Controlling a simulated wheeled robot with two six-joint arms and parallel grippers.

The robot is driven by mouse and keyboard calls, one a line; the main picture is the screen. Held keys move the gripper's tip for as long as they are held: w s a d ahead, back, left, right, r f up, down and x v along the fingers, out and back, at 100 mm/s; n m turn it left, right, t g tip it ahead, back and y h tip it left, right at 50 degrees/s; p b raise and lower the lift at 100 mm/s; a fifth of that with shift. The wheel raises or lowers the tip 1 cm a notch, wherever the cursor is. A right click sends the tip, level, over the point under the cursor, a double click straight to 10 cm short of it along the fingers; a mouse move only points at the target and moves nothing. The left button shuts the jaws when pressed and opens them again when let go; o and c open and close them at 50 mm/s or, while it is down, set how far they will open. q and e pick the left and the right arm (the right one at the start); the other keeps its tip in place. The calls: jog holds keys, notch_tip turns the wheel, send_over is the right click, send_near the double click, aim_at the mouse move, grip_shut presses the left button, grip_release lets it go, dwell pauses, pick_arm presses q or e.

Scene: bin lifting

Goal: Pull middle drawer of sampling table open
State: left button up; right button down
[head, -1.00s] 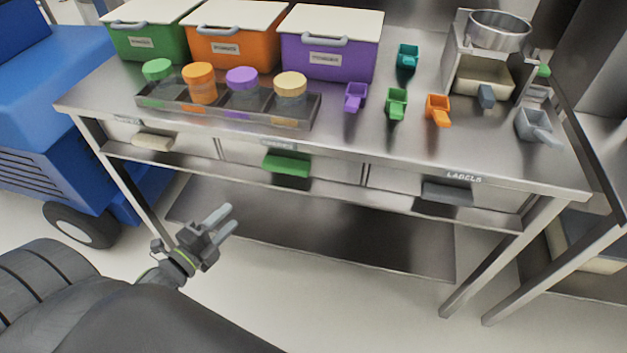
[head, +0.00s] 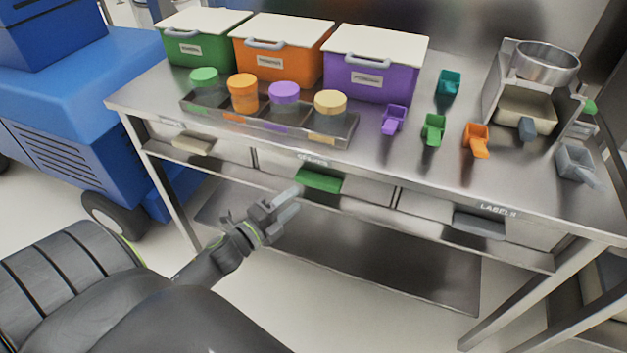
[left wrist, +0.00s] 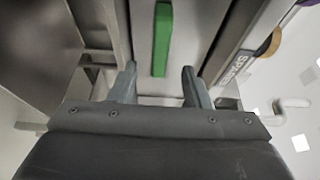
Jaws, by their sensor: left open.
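The sampling table (head: 300,168) is a steel bench with a row of three drawers under its top. The middle drawer has a green handle (head: 319,180); the drawer looks closed. In the left wrist view the green handle (left wrist: 162,39) stands upright in the picture, beyond and between my fingers. My left gripper (head: 285,203) is open and empty, just in front and to the left of the green handle, apart from it. Its fingers also show in the left wrist view (left wrist: 158,85). My right gripper is not in view.
The left drawer has a cream handle (head: 193,144) and the right drawer a grey handle (head: 479,224). A lower shelf (head: 400,260) lies beneath. On top stand green, orange and purple bins (head: 372,85), a jar tray (head: 335,139) and several scoops. A blue vehicle (head: 85,110) is at left.

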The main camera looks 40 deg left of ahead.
aim_at(313, 185)
pick_arm(q)
jog(key=w, duration=0.2)
jog(key=w+d+p, duration=0.1)
jog(key=w, duration=0.5)
jog(key=shift+d+p, duration=0.15)
jog(key=shift+p, duration=0.25)
jog(key=shift+c, duration=0.4)
grip_shut()
